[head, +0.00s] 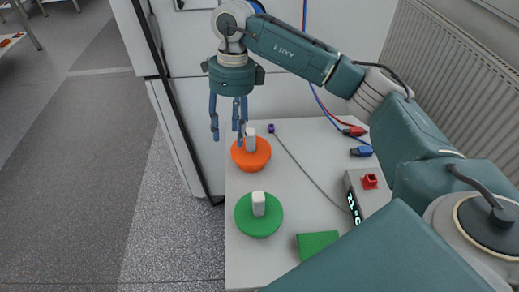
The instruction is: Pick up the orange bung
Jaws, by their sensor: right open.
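The orange bung (262,160) is a round orange disc with a pale upright knob on top. It sits on the white bench top toward the far left edge. My right gripper (228,142) is open and points down. Its fingers are above and just left of the bung's knob, and one finger partly covers the bung. Nothing is held between the fingers. Whether a finger touches the bung I cannot tell. My left gripper is not in view.
A green bung (270,222) with a pale knob stands nearer on the bench (310,190). A green block (317,244) and a grey device with a red socket (370,181) are to the right. Red (355,131) and blue (361,151) plugs lie behind. A radiator (450,70) stands at right.

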